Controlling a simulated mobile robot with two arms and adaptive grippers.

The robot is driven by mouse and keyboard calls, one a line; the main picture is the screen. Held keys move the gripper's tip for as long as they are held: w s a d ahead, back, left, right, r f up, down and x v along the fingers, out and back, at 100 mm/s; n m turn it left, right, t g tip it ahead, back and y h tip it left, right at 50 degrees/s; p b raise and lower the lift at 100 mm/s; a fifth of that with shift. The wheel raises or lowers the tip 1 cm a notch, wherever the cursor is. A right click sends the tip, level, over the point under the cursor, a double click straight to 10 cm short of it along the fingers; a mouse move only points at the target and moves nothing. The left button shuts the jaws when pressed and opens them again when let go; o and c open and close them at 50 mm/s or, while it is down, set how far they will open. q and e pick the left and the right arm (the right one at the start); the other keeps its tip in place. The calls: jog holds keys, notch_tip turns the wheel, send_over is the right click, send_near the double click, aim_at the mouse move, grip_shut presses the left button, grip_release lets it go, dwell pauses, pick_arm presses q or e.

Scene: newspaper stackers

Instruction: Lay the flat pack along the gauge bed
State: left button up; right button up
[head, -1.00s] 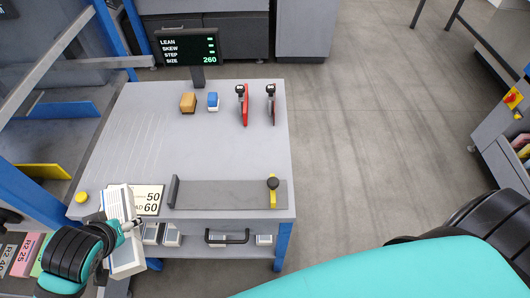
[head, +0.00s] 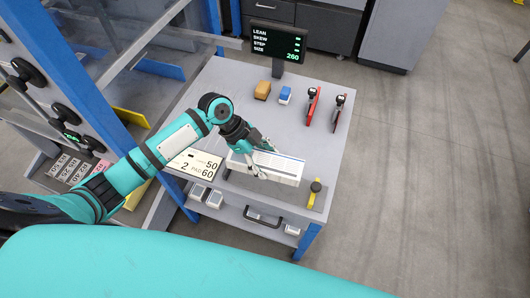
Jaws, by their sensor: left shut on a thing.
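The flat pack (head: 278,168) is a white, printed stack of sheets. My left gripper (head: 259,160) is shut on its left part and holds it lying roughly level over the gauge bed. The grey gauge bed (head: 290,194) lies along the table's front edge, mostly hidden beneath the pack. I cannot tell whether the pack touches it. A yellow slider with a black knob (head: 316,188) stands at the bed's right end, just right of the pack. My right gripper is not in view.
A number card (head: 193,165) lies left of the bed. A screen (head: 277,41) reads size 260. The table's middle is mostly clear.

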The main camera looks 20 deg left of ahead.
aim_at(264, 171)
pick_arm(q)
jog(key=shift+w+d+r+m, duration=0.1)
jog(key=shift+w+r+m, duration=0.05)
jog(key=shift+r+m, duration=0.15)
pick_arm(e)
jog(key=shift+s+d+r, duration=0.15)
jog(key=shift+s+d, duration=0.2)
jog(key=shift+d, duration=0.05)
pick_arm(q)
jog(key=shift+a, duration=0.2)
notch_tip(264, 171, down, 7)
jog(key=b, duration=0.5)
jog(key=shift+f, duration=0.4)
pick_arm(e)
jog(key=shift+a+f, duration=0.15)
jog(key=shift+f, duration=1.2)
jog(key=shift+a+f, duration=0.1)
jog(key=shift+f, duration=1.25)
pick_arm(q)
jog(key=shift+f+b, duration=0.55)
jog(key=shift+b, duration=0.1)
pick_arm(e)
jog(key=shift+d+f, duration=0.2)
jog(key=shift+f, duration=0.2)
pick_arm(q)
jog(key=o, duration=1.6)
jog(key=shift+o, duration=0.2)
